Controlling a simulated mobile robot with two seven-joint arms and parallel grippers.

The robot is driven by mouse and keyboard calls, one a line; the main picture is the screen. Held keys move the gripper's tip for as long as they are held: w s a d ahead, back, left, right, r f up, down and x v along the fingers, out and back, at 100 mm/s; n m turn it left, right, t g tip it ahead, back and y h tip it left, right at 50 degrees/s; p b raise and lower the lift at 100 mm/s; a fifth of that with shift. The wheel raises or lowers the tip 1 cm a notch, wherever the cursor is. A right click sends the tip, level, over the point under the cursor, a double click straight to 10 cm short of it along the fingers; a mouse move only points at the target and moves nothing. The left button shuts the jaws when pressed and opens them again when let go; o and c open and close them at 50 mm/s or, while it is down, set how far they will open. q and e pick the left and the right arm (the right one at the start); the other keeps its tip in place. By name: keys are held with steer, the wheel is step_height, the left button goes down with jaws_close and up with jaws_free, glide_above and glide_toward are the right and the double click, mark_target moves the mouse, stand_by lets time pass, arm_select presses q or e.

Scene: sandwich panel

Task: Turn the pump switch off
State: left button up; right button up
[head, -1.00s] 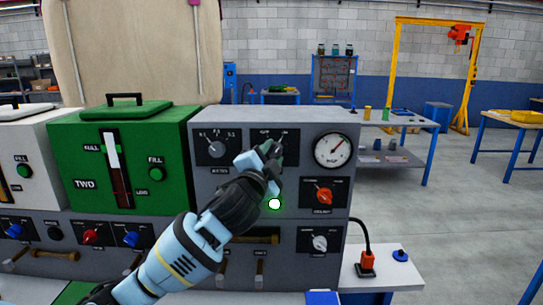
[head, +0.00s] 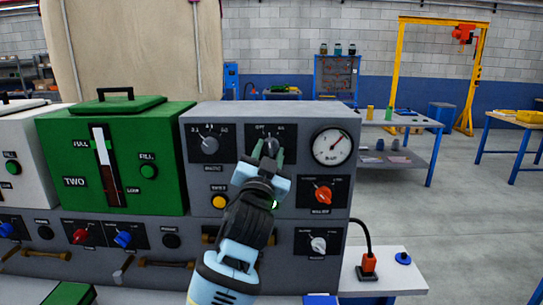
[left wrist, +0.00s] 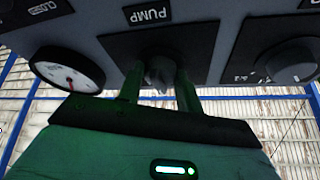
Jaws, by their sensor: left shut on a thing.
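The pump switch is a dark grey knob (left wrist: 160,72) on a black plate under the PUMP label in the left wrist view. In the head view its black plate (head: 290,133) shows at the top of the grey panel, with the knob mostly hidden behind my fingers. My left gripper (head: 269,147) is shut on the knob, one green finger on each side in the left wrist view (left wrist: 159,88). I cannot tell which mark the knob points at. My right gripper is not in view.
A round gauge (head: 332,146) and a red knob (head: 323,195) sit right of the switch. A grey knob (head: 210,145) and a yellow button (head: 219,202) sit left. The green tank (head: 115,160) stands farther left.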

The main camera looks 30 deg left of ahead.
arm_select(q)
steer(key=n+y, duration=0.1)
steer(key=n, duration=0.1)
steer(key=n+y+b, duration=0.1)
steer(key=n, duration=0.1)
steer(key=shift+w+d+f+n+g, duration=0.1)
steer(key=shift+d+f+n+g, duration=0.1)
steer(key=shift+n+g, duration=0.15)
steer(key=shift+r+n+g+y+b, duration=0.1)
steer(key=shift+n+g+y+b, duration=0.4)
steer(key=shift+n, duration=0.55)
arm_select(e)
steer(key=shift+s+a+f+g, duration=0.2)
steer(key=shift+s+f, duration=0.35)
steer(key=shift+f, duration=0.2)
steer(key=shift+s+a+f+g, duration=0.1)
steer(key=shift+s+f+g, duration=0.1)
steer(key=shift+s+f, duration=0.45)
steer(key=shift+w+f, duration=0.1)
arm_select(q)
steer(key=shift+r+y, duration=0.1)
steer(key=shift+y, duration=0.2)
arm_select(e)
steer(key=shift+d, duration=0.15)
arm_select(q)
steer(key=o, duration=1)
steer(key=shift+f, duration=0.2)
